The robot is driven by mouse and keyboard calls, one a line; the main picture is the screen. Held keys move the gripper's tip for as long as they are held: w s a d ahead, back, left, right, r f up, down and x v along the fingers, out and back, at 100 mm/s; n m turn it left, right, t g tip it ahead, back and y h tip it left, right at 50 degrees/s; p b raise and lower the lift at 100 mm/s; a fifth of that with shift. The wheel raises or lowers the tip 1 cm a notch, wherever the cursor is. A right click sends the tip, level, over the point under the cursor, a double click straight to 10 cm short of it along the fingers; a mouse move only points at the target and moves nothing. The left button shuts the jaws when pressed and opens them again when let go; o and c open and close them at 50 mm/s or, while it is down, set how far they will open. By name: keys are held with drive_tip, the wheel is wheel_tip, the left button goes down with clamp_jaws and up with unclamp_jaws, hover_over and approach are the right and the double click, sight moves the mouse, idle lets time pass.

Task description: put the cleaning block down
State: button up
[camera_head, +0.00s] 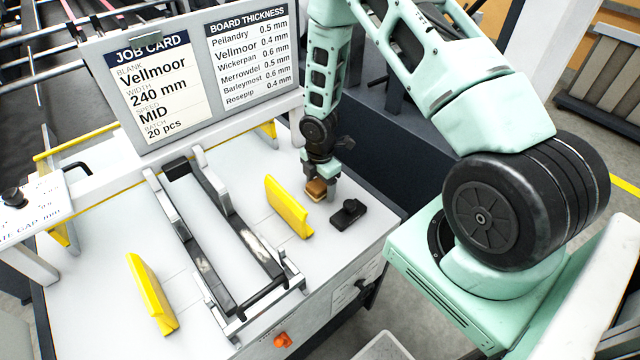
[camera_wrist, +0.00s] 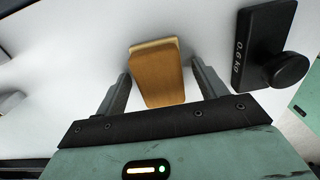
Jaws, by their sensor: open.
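The cleaning block (camera_wrist: 158,78) is a small tan-brown block. In the wrist view it sits between my two open fingers, with a gap showing on both sides, over the white table top. In the head view the cleaning block (camera_head: 316,190) is at the table's right part, just below my gripper (camera_head: 321,180). In the wrist view my gripper (camera_wrist: 163,95) is open around the block. Whether the block's underside touches the table is hard to tell.
A black weight (camera_head: 349,214) marked 0.6 kg (camera_wrist: 262,45) lies close to the right of the block. A yellow guide (camera_head: 288,207) stands to the left, another yellow guide (camera_head: 152,293) farther left. A metal rail frame (camera_head: 222,240) lies between them. The job card board (camera_head: 195,75) stands behind.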

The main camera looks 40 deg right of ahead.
sight(320, 183)
wheel_tip(320, 183, up, 12)
drive_tip(key=b, duration=0.2)
drive_tip(key=s+a+r+m, duration=0.2)
drive_tip(key=a+r, duration=0.3)
drive_tip(key=a, duration=0.2)
drive_tip(key=s+a+r+m, duration=0.4)
drive_tip(key=s+a+r, duration=0.2)
drive_tip(key=s, duration=0.5)
drive_tip(key=s+a+r+m, duration=0.4)
drive_tip(key=s+a+r, duration=0.2)
drive_tip(key=s+a, duration=0.5)
drive_tip(key=shift+s+a+r+m+y, duration=0.2)
drive_tip(key=shift+r+m+y, duration=0.1)
drive_tip(key=shift+r, duration=0.1)
wheel_tip(320, 183, down, 2)
drive_tip(key=shift+w+f+b, duration=0.1)
drive_tip(key=shift+b, duration=1.05)
